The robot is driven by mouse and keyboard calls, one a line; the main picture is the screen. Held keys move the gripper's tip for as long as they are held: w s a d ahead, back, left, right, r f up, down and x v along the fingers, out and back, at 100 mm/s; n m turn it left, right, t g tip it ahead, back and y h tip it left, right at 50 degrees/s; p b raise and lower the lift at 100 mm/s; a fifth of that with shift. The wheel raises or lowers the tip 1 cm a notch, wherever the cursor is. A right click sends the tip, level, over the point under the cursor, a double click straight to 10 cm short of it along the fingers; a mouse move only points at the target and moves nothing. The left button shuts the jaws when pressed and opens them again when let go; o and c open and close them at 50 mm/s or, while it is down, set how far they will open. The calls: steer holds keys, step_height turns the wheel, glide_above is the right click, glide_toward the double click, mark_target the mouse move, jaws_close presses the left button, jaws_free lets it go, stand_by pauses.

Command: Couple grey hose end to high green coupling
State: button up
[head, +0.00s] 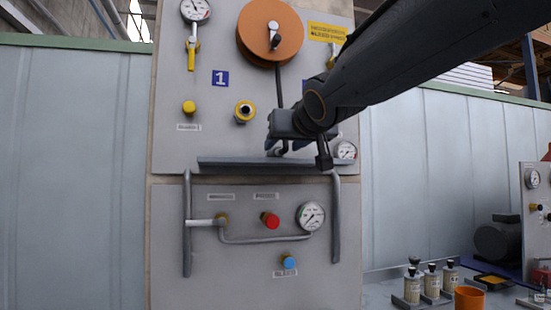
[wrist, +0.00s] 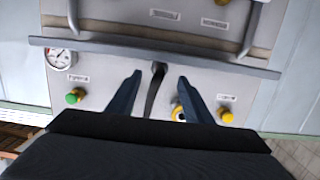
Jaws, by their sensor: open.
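The dark grey hose (head: 279,88) hangs from the orange reel (head: 289,40) in front of the upper panel. Its end (wrist: 158,68) shows in the wrist view between the two blue fingers of my gripper (wrist: 160,76). The fingers are apart, with a gap on each side of the hose. In the head view my gripper (head: 287,145) is just above the panel's ledge, partly hidden by my arm. The green coupling (wrist: 75,96) shows on the panel in the wrist view, left of the fingers. My arm hides it in the head view.
A grey ledge (head: 230,162) runs below my gripper. A bench with bottles and an orange cup (head: 469,299) stands right.

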mark_target(276, 150)
steer(key=x, duration=0.8)
steer(key=shift+r, duration=0.2)
jaws_close()
